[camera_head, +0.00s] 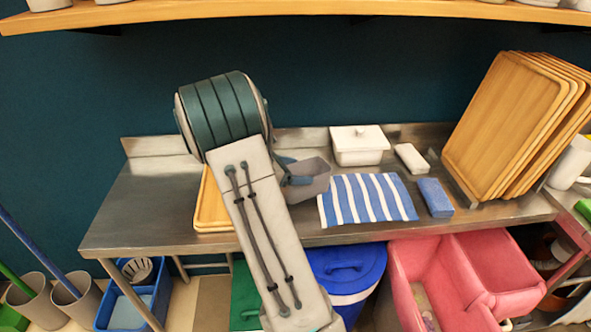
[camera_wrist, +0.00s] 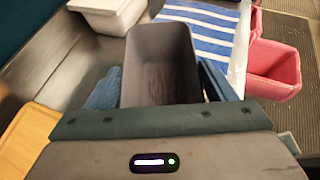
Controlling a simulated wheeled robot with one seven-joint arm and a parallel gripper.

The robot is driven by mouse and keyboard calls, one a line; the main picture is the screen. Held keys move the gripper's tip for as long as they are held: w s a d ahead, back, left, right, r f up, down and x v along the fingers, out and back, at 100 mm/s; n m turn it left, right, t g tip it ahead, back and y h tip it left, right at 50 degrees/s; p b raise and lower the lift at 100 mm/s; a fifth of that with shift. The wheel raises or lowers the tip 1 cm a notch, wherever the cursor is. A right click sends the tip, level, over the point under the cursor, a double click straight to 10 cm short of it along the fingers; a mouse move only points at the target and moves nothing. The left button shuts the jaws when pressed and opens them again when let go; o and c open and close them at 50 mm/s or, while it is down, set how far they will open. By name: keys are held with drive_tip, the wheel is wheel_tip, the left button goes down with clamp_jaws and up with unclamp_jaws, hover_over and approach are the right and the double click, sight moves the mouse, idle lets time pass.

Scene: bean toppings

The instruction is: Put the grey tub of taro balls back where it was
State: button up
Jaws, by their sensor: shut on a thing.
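The grey tub (camera_head: 312,184) is just left of the striped cloth in the head view, over the steel table. In the wrist view the tub (camera_wrist: 160,62) is upright or nearly so, and its inside looks empty apart from small specks near the bottom. My gripper (camera_head: 289,172) is shut on the tub, with its blue-grey fingers on either side of it in the wrist view (camera_wrist: 160,88). My arm hides part of the tub and table in the head view. I cannot tell whether the tub's base touches the table.
A blue-and-white striped cloth (camera_head: 367,199) lies right of the tub. A white lidded container (camera_head: 359,146) stands behind it. A blue sponge (camera_head: 435,197) and leaning wooden trays (camera_head: 512,125) are further right. A wooden tray (camera_head: 211,205) lies left. The steel table's left part (camera_head: 150,205) is clear.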

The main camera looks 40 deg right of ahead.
drive_tip(key=o, duration=1.1)
drive_tip(key=shift+r, duration=0.15)
drive_tip(key=shift+r+p, duration=0.35)
drive_tip(key=b+v, duration=0.2)
drive_tip(key=v, duration=1)
drive_tip(key=shift+s+a+r+m+t+y, duration=0.25)
drive_tip(key=shift+s+a+m+t+y, duration=0.6)
drive_tip(key=shift+s+a+m+y, duration=2.3)
drive_tip(key=shift+s+a+r+m+t+y, duration=0.25)
drive_tip(key=shift+s+a+m+t+y, duration=0.75)
drive_tip(key=shift+s+a+m, duration=2.45)
drive_tip(key=shift+s+a+r+m+t+y, duration=0.25)
drive_tip(key=shift+s+a+m+t+y, duration=1.05)
drive_tip(key=shift+s, duration=3.5)
drive_tip(key=shift+a+g+y, duration=0.55)
drive_tip(key=shift+a+y, duration=0.3)
